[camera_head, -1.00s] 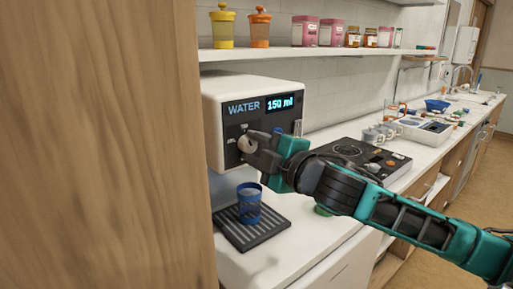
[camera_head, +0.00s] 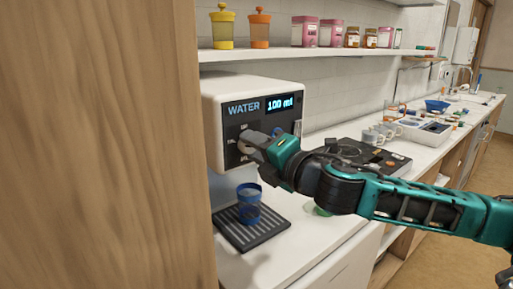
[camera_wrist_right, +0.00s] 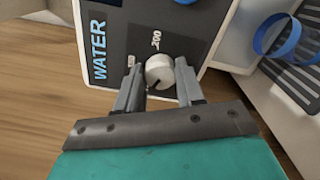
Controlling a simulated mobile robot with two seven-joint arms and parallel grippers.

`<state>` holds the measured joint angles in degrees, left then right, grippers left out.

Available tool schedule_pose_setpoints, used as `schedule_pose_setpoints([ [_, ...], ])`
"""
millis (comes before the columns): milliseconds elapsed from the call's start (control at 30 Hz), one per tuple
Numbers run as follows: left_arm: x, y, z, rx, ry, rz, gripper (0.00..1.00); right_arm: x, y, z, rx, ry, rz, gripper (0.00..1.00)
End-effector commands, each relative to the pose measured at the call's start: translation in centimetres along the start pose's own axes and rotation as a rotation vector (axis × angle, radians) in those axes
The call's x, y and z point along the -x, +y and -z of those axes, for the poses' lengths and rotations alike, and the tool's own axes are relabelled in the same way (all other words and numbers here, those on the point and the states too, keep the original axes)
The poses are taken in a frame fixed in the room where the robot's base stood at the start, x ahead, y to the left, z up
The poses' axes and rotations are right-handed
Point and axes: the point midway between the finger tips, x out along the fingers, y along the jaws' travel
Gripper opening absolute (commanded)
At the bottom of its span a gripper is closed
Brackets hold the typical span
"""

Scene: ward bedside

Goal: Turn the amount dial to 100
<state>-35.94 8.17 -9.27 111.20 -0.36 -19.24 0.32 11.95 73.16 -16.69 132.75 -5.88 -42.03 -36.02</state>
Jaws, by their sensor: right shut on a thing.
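The water dispenser (camera_head: 222,100) is a white box with a dark front panel on the counter. Its display (camera_head: 281,103) reads 100 ml. The round pale amount dial (camera_wrist_right: 159,71) is on the panel, with a dark pointer mark and printed numbers around it; 200 is legible in the right wrist view. My right gripper (camera_wrist_right: 159,80) is shut on the dial, one finger on each side. In the head view the right gripper (camera_head: 250,146) partly hides the dial. My left gripper is not in view.
A blue cup (camera_head: 249,208) stands on the black drip tray (camera_head: 232,232) below the dispenser. A wooden panel (camera_head: 100,150) fills the left side. A hob (camera_head: 345,150) and grey mugs (camera_head: 375,136) are to the right. A shelf (camera_head: 300,53) with jars runs above.

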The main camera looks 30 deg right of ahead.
Motion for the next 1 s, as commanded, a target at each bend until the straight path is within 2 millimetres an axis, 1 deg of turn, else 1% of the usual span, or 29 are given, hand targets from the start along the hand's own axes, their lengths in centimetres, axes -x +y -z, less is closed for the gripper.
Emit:
schedule_pose_setpoints([
  [200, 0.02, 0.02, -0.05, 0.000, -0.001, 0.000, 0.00, -0.02, 0.12, -0.12, 0.035, -0.003, -0.002, 0.07],
  [567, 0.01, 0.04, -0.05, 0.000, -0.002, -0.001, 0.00, -0.03, 0.13, -0.14, 0.040, -0.003, -0.003, 0.07],
  [600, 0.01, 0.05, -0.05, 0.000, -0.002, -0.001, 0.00, -0.03, 0.13, -0.14, 0.040, -0.004, -0.003, 0.40],
  [833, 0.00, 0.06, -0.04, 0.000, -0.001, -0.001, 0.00, -0.02, 0.08, -0.08, 0.037, -0.002, -0.001, 0.62],
  [867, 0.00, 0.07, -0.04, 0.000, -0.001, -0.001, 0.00, -0.01, 0.07, -0.07, 0.037, -0.002, -0.001, 0.63],
  [1000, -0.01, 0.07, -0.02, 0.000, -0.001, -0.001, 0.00, -0.01, 0.05, -0.04, 0.036, -0.001, -0.001, 0.63],
])
